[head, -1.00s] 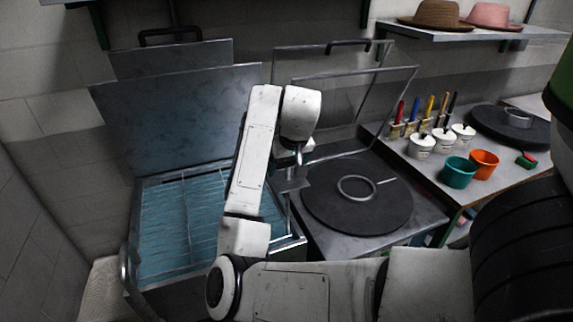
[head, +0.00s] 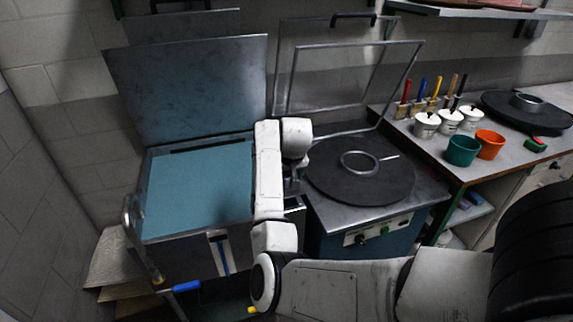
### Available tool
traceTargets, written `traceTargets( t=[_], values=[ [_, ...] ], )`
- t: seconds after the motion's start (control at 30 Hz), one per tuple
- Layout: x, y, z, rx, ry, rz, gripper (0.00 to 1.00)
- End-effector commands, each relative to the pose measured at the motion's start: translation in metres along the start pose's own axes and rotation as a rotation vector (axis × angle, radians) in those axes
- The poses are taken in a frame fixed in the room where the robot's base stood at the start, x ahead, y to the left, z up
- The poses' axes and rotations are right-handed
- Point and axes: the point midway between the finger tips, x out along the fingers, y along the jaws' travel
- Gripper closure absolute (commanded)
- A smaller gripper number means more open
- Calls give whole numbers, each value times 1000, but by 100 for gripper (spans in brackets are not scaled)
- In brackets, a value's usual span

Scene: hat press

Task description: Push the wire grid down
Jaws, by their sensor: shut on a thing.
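The open tank (head: 150,238) stands at the left with its metal lid (head: 190,92) raised behind it. Its teal liquid (head: 200,195) shows a plain, even surface, and no wires of the grid can be seen in it. My gripper (head: 293,190) is low at the tank's right side, between it and the round black plate. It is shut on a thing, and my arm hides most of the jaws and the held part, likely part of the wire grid.
The round black plate (head: 340,184) with a metal ring lies to the right under a raised frame (head: 350,88). Beyond it, a bench (head: 470,172) holds brushes, white pots, a teal pot (head: 462,151) and an orange pot (head: 489,146). A side rail (head: 130,215) edges the tank's left.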

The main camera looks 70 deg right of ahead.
Motion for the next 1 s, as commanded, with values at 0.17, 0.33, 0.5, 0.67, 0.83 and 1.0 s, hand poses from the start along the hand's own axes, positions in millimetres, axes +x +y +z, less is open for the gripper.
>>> traceTargets(
  t=[0.17, 0.33, 0.5, 0.67, 0.83, 1.0],
  values=[
    [34, 1, 15, -1, -3, -1, 78],
    [47, 1, 20, -2, -1, 0, 78],
    [51, 0, 21, -1, -1, -1, 78],
    [52, 0, 22, -1, -3, -1, 78],
    [52, 0, 23, -1, -5, -2, 17],
    [51, 0, 22, -1, -2, -1, 2]
  ],
)
